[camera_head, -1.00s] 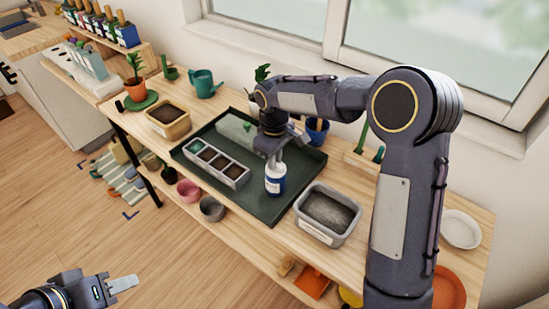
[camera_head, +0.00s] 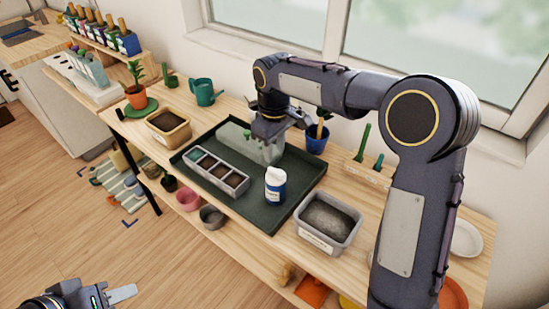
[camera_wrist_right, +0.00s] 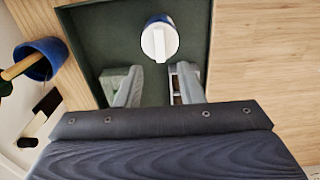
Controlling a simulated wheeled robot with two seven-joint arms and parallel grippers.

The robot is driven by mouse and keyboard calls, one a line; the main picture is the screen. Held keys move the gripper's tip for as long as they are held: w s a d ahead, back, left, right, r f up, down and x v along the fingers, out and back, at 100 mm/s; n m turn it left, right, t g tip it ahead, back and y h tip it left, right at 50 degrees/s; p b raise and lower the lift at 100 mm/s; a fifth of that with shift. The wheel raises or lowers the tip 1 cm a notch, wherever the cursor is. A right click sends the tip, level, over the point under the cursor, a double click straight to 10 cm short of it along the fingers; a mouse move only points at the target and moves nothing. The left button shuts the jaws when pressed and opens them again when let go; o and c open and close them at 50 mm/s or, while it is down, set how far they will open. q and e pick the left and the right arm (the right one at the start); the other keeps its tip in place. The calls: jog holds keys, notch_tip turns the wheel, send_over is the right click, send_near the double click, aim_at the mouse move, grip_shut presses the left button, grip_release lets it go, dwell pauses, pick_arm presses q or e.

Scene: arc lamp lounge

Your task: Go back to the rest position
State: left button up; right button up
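My right gripper (camera_head: 268,150) is over the dark green tray (camera_head: 262,212), behind a white and blue bottle (camera_head: 275,186). In the right wrist view its two fingers (camera_wrist_right: 158,90) are apart with nothing between them. The bottle (camera_wrist_right: 159,38) stands upright on the tray beyond the fingertips, clear of them. My left gripper (camera_head: 108,296) is low at the bottom left of the head view, over the floor and away from the table. One pale finger shows, and I cannot tell whether it is open.
A grey seedling tray (camera_head: 222,171) lies on the tray's left part. A grey soil bin (camera_head: 328,218) stands at its right. A tan soil box (camera_head: 168,127), a teal watering can (camera_head: 202,87) and a blue pot (camera_head: 316,139) stand around it. The wooden floor (camera_head: 85,240) at left is mostly clear.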

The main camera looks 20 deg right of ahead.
jog(key=shift+r, duration=0.4)
jog(key=s+d+r+m+t+y, duration=0.1)
jog(key=s+d+r+m, duration=0.15)
jog(key=s, duration=0.45)
jog(key=s+d+r+m+t+y, duration=0.1)
jog(key=s+d+r, duration=0.1)
jog(key=s+d, duration=0.3)
jog(key=s+f+m+t+y, duration=0.1)
jog(key=s+f+m, duration=0.1)
jog(key=s, duration=0.6)
jog(key=s+a+f+m+t, duration=0.1)
jog(key=s+f+m+t, duration=0.1)
jog(key=s, duration=0.6)
jog(key=shift+s+a+f+m+t+y, duration=0.3)
jog(key=shift+s+m+y, duration=0.1)
jog(key=shift+m, duration=0.45)
